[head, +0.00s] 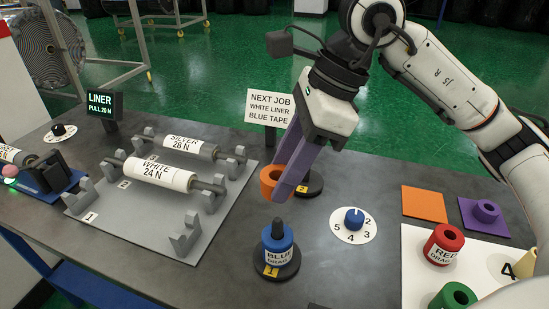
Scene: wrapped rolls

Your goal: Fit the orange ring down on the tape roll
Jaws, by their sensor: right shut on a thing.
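My right gripper (288,188) points down with its purple fingers shut on the orange ring (268,184). The ring is held up in the air, tilted, behind and above the blue tape roll (274,258) in the picture, and apart from it. The blue roll, labelled "BLUE DRAG", stands upright on a round black base with a yellow tag. A dark post sticks up out of its top. A second black base (314,187) is partly hidden behind the gripper; I cannot tell what is on it. My left gripper is not in view.
A dial (354,219) sits right of the blue roll. Further right are an orange square (424,204), a purple ring (487,209) on a purple square, and red (443,246) and green (452,297) rolls. The "WHITE" roll (160,173) lies in a grey rack at left. A sign (270,109) stands behind.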

